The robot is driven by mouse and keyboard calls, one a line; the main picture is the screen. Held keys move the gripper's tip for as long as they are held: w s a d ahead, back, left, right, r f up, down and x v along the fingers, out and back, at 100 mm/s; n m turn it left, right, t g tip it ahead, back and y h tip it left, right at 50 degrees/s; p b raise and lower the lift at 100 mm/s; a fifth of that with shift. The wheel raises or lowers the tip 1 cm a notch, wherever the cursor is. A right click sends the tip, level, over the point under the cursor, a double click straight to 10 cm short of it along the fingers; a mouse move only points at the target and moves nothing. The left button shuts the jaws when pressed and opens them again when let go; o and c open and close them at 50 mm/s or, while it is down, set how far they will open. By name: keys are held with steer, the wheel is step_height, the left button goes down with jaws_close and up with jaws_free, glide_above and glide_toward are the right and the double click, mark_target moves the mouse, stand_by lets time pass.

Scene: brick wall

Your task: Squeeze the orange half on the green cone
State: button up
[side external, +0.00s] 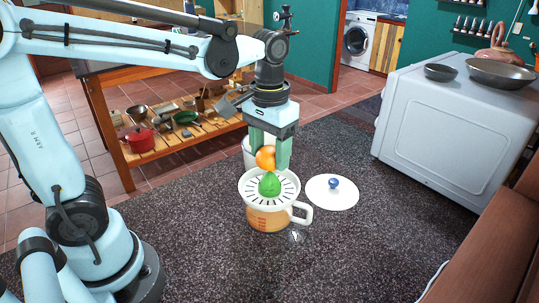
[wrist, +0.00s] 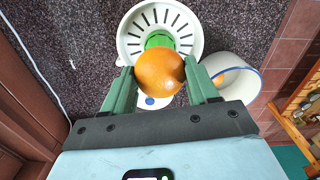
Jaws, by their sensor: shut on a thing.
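My gripper (side external: 270,160) is shut on the orange half (side external: 265,158), which sits between the two green fingers in the wrist view (wrist: 160,73). The gripper holds it in the air above and slightly behind the green cone (side external: 269,185). The cone stands in the middle of a white slotted juicer top (side external: 254,194) on an orange-tinted jug (side external: 267,219) with a white handle. In the wrist view the orange half covers most of the cone (wrist: 158,39); only some green shows beyond it. The orange half and the cone look apart.
A white lid with a blue knob (side external: 332,192) lies right of the jug. A white pot (wrist: 232,75) with a blue rim stands behind the jug, with something orange inside. A white appliance (side external: 440,130) stands at right.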

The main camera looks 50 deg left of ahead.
steer(key=shift+r, duration=0.35)
steer(key=shift+r, duration=1.55)
